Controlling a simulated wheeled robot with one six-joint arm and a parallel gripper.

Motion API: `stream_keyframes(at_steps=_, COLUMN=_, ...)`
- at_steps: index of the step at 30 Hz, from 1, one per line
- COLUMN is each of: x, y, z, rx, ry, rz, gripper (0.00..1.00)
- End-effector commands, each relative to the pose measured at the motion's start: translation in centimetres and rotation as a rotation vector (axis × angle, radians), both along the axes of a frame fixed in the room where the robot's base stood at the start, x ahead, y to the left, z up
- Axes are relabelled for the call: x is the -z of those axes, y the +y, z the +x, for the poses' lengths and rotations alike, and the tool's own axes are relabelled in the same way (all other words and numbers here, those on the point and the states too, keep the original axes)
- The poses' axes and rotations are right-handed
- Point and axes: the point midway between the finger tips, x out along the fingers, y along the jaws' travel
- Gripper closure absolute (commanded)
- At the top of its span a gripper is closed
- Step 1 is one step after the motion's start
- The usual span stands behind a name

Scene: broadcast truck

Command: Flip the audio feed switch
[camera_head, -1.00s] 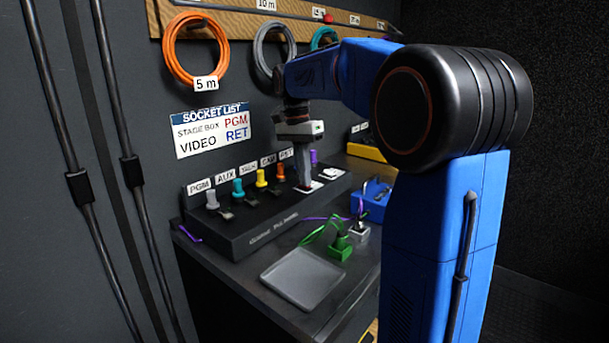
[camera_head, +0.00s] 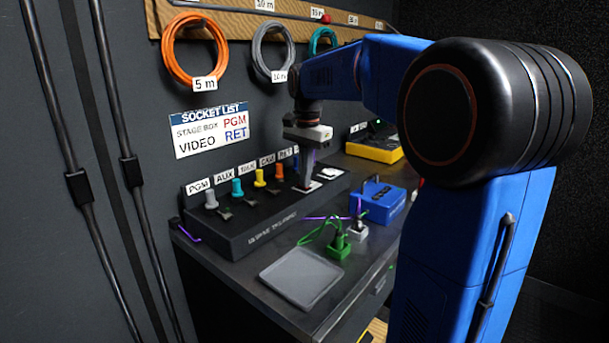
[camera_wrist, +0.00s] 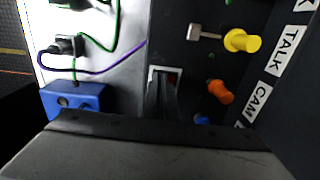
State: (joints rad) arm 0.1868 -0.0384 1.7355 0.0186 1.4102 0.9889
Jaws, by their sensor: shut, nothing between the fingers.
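The black switch panel (camera_head: 262,232) lies on the counter against the wall, with a row of coloured knobs labelled PGM, AUX, TALK, CAM and RET. My gripper (camera_head: 304,187) points down at the panel's right part, near the RET end. Its fingers are shut and empty. In the wrist view the fingertips (camera_wrist: 163,98) overlap a small white-framed switch (camera_wrist: 154,72) with a reddish patch inside. I cannot tell whether they touch it, and its lever position is hidden. Another white plate (camera_head: 332,172) is just right of the fingers in the head view.
The orange knob (camera_wrist: 220,92) and yellow knob (camera_wrist: 240,41) stand close to the fingers. A blue box (camera_head: 382,203), a green plug (camera_head: 339,246) with cables and a grey tray (camera_head: 301,277) are in front of the panel. A yellow case (camera_head: 374,148) sits behind right.

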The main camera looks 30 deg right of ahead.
Motion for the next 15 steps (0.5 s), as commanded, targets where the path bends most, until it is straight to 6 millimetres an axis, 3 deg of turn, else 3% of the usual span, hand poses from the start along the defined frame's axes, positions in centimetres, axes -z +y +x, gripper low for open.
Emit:
stream_keyframes(at_steps=1, x=1.0, y=0.2, z=0.1, rx=-0.001, ry=0.020, rz=0.005, gripper=1.00)
stream_keyframes(at_steps=15, x=0.9, y=0.9, z=1.4, rx=-0.002, ry=0.013, rz=0.008, gripper=1.00)
